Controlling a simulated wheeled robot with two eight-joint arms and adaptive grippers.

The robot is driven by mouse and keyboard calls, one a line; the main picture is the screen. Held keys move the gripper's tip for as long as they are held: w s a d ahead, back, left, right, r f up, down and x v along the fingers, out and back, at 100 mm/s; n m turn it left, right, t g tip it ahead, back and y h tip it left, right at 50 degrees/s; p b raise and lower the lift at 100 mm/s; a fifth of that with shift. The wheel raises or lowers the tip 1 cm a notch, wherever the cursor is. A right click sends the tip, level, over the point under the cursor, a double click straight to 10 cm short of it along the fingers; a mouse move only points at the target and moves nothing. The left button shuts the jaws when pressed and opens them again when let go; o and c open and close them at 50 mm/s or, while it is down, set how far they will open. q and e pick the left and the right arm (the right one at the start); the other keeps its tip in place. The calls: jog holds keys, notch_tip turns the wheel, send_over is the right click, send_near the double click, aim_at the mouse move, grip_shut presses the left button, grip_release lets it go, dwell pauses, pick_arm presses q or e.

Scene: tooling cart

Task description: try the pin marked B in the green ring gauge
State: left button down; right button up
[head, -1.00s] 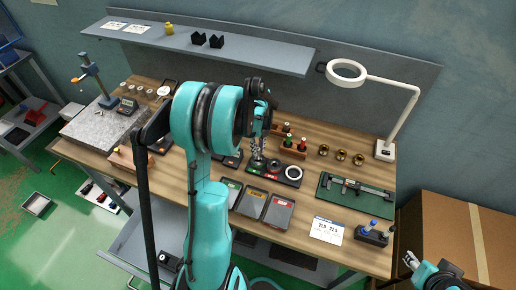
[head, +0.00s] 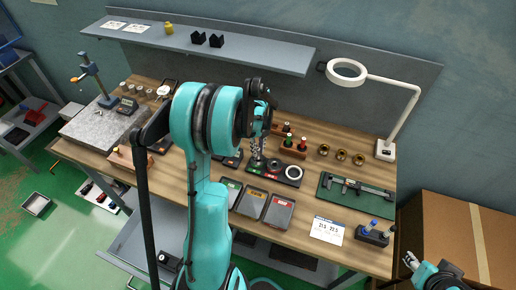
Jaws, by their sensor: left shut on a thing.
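My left gripper (head: 257,158) points down over the left end of a dark tray (head: 281,176) of ring gauges. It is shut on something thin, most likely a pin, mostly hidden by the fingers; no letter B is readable. The tray shows a red-marked ring (head: 274,165) in its middle and a pale ring (head: 293,172) at its right. A wooden block (head: 292,152) behind the tray holds pins with red and green tops. My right gripper (head: 410,260) is low at the right, away from the bench, too small to judge.
Brass pieces (head: 341,155), a caliper on a green mat (head: 356,194), a white card (head: 327,231) and a magnifier lamp (head: 384,150) are to the right.

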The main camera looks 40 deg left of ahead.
pick_arm(q)
jog(key=shift+f+b, duration=1.05)
jog(key=shift+f, duration=0.15)
dwell(2.1)
jog(key=shift+r+p, duration=1)
jog(key=shift+r, duration=0.65)
dwell(1.5)
jog(key=shift+r+p, duration=1.55)
jog(key=shift+r, duration=0.8)
